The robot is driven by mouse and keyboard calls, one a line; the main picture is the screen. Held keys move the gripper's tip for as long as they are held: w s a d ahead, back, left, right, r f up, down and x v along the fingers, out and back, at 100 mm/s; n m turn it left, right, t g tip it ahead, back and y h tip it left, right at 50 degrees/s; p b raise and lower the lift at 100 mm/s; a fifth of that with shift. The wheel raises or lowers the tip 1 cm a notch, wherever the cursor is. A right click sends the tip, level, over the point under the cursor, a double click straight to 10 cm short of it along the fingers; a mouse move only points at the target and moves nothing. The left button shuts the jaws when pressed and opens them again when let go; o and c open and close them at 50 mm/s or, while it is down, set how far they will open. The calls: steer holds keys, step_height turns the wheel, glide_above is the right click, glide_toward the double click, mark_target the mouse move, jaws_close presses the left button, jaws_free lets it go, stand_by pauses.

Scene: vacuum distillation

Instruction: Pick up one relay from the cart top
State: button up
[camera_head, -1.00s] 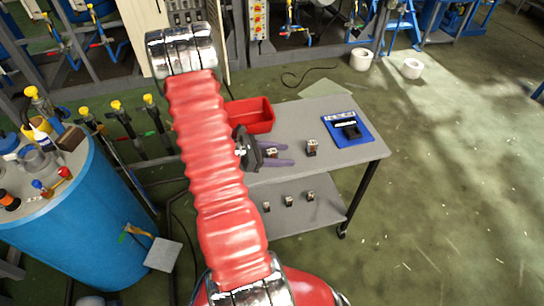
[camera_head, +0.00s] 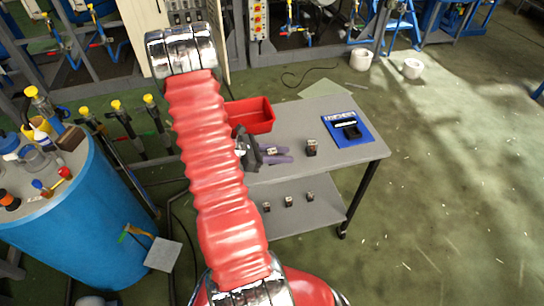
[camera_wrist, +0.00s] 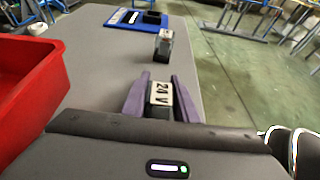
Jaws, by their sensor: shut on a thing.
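My gripper (camera_head: 276,155) reaches over the grey cart top (camera_head: 315,110) from the left, its purple fingers low at the surface. I cannot tell whether this relay touches the cart top. A second relay (camera_head: 311,147) stands on the cart top just right of the fingers, and is beyond them in the wrist view (camera_wrist: 164,44).
A red bin (camera_head: 250,115) stands at the cart's left, close beside my gripper in the wrist view (camera_wrist: 28,85). A blue mat (camera_head: 340,137) with a black device lies at the right. The cart's back area is clear.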

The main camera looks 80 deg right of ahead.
steer(key=shift+c, duration=0.9)
steer(key=shift+r, duration=0.1)
step_height(320, 180, up, 10)
stand_by(0.6)
